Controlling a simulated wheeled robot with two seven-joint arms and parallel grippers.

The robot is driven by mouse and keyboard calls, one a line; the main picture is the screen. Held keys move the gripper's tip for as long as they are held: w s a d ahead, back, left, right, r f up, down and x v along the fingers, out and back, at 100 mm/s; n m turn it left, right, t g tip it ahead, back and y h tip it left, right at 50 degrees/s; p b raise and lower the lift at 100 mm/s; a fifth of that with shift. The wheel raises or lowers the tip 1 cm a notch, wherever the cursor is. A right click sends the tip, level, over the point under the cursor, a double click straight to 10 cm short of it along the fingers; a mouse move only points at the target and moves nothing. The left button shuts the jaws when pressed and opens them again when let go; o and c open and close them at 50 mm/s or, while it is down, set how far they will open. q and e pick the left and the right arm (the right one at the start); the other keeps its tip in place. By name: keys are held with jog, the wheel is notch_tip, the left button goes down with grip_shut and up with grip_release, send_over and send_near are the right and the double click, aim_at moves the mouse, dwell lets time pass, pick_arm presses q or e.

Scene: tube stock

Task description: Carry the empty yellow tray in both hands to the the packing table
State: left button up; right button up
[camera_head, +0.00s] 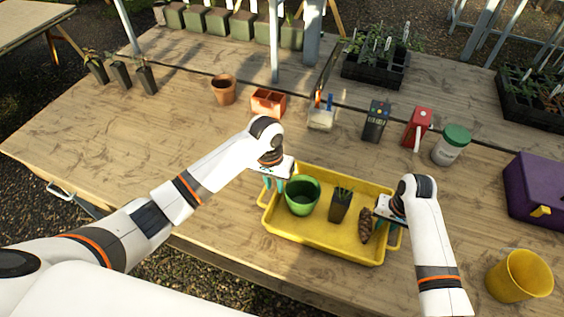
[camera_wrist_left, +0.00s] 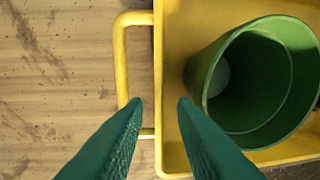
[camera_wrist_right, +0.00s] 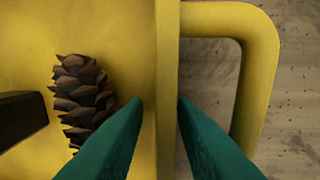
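The yellow tray (camera_head: 325,238) sits on the wooden bench and is not empty. It holds a green pot (camera_head: 302,195), a small black pot with a seedling (camera_head: 340,205) and a pine cone (camera_head: 366,226). My left gripper (camera_head: 273,184) is open at the tray's left end; in the left wrist view its fingers (camera_wrist_left: 160,102) lie either side of the tray's wall, by the handle (camera_wrist_left: 121,75). My right gripper (camera_head: 385,226) is open at the right end; in the right wrist view its fingers (camera_wrist_right: 160,102) lie either side of the wall, by the other handle (camera_wrist_right: 258,80). Finger depth is unclear.
A yellow bucket (camera_head: 520,275) and purple box (camera_head: 535,188) stand at right. A jar (camera_head: 452,146), red device (camera_head: 417,128), dark handheld device (camera_head: 376,121) and terracotta pot (camera_head: 223,89) stand behind the tray. Another table (camera_head: 28,18) shows at far left. The bench's left part is mostly clear.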

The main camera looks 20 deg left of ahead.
jog(key=shift+r, duration=0.15)
pick_arm(q)
jog(key=r, duration=0.5)
jog(key=shift+a+r, duration=0.25)
jog(key=shift+r, duration=0.05)
pick_arm(e)
notch_tip(320, 180, up, 12)
jog(key=d, duration=0.1)
jog(key=shift+f, duration=0.2)
